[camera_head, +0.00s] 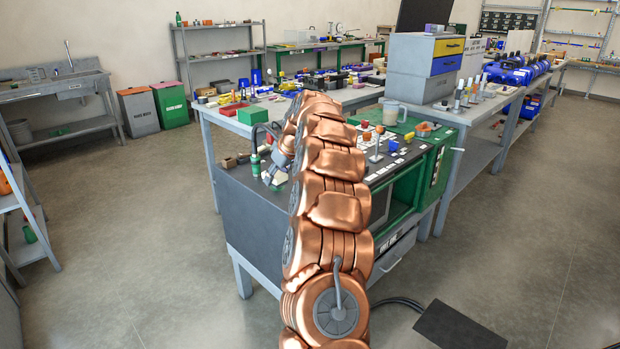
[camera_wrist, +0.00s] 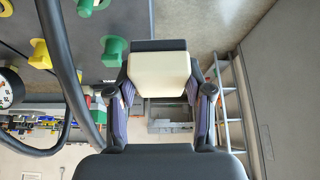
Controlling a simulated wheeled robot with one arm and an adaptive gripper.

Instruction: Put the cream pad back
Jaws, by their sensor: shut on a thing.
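In the wrist view the cream pad (camera_wrist: 159,75) is a pale block with a dark strip along its upper edge. It sits between the two fingers of my gripper (camera_wrist: 161,92), which is shut on it, with a finger on each side. In the head view my copper arm crosses the middle of the cart, and part of my gripper (camera_head: 277,164) shows left of it, by the cart's left end. Whether the pad touches anything besides my fingers is not clear.
The cart (camera_head: 255,215) carries a green bottle (camera_head: 255,164), small brown blocks (camera_head: 236,160) and a labelled panel with knobs. In the wrist view a black hose (camera_wrist: 68,75) curves close on the left, near a gauge (camera_wrist: 10,88) and a green knob (camera_wrist: 112,52). A workbench stands behind.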

